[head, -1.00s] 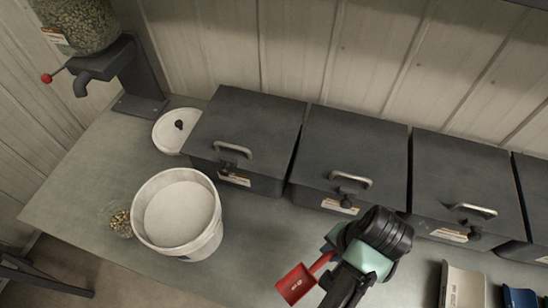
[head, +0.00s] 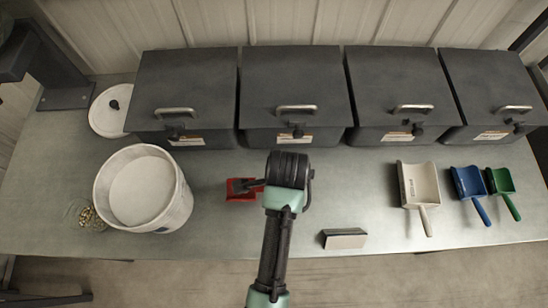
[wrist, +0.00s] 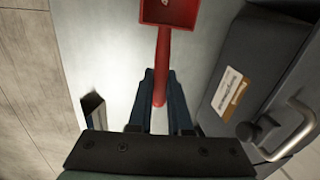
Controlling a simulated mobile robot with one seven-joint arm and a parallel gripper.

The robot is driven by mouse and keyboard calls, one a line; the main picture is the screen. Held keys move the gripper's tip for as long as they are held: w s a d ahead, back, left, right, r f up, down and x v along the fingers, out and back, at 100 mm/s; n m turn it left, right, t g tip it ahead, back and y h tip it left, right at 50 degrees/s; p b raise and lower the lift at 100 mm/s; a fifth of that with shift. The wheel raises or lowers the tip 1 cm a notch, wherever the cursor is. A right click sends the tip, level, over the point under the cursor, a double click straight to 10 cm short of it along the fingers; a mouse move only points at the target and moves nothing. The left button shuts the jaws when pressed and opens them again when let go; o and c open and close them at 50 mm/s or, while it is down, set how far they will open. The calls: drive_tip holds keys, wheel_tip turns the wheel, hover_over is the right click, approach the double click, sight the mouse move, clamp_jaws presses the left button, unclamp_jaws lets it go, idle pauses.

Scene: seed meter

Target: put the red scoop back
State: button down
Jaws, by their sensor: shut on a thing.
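My gripper (wrist: 160,88) is shut on the handle of the red scoop (wrist: 170,12). In the wrist view the handle runs between the two fingers and the scoop's pan points away from me. In the head view the red scoop (head: 241,196) is left of my wrist, in front of the gap between the first two dark bins, and my fingers partly cover it. I cannot tell how high it is above the counter. A white scoop (head: 412,182), a blue scoop (head: 468,181) and a green scoop (head: 503,179) lie in a row at the right.
A white bucket (head: 183,205) stands left of the red scoop, with a small dish of seeds (head: 87,216) beside it. A round lid (head: 105,112) lies behind. Lidded dark bins (head: 292,85) line the back. A small dark-and-cream block (head: 344,239) lies near the front edge.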

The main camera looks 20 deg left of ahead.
drive_tip(key=shift+f, duration=3.45)
drive_tip(key=shift+f, duration=0.15)
drive_tip(key=c, duration=0.8)
unclamp_jaws()
drive_tip(key=shift+c, duration=0.2)
